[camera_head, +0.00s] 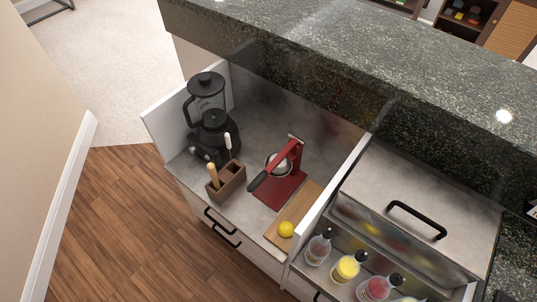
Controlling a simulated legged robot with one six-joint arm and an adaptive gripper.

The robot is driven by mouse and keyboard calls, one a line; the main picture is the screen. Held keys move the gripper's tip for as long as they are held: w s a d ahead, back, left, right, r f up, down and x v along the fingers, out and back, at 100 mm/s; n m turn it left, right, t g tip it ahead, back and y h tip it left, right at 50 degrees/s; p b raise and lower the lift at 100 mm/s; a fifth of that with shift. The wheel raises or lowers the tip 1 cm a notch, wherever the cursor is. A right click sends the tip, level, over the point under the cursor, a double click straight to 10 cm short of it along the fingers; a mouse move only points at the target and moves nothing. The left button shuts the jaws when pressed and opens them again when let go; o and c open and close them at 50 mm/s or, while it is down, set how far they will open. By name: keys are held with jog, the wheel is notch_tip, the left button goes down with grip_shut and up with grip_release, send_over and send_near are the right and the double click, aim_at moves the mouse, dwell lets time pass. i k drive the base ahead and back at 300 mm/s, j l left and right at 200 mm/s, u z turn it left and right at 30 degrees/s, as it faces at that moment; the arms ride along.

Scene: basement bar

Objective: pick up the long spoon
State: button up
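A brown wooden utensil holder (232,187) stands near the front edge of the steel counter. A slim upright utensil with a pale top (228,143) rises from its back part; this may be the long spoon, but its lower end is hidden in the holder. A thicker tan wooden handle (212,174) stands in the front left part of the holder. My gripper does not show in this view.
A black blender (210,120) stands close behind the holder, against a white side panel. A red citrus press (281,178) stands to its right. A cutting board (304,208) with a lemon (286,229) lies further right. Several squeeze bottles (345,268) sit in a bin. The wooden floor (115,215) is clear.

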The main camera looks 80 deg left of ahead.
aim_at(228, 143)
jog(key=u, duration=0.4)
jog(key=k+u, duration=0.1)
jog(key=u, duration=0.65)
jog(key=k+u, duration=0.1)
jog(key=u, duration=0.25)
jog(key=i+u, duration=0.1)
jog(key=u, duration=1.3)
jog(key=k+l+u, duration=0.25)
jog(key=k+z, duration=0.2)
jog(key=z, duration=0.2)
jog(key=k+z, duration=0.2)
jog(key=z, duration=0.2)
jog(key=i+j+z, duration=0.15)
jog(key=j+z, duration=0.2)
jog(key=i+j+z, duration=0.1)
jog(key=j+z, duration=0.6)
jog(key=i+j, duration=0.1)
jog(key=j, duration=1.65)
jog(key=i+j, duration=0.15)
jog(key=j, duration=0.75)
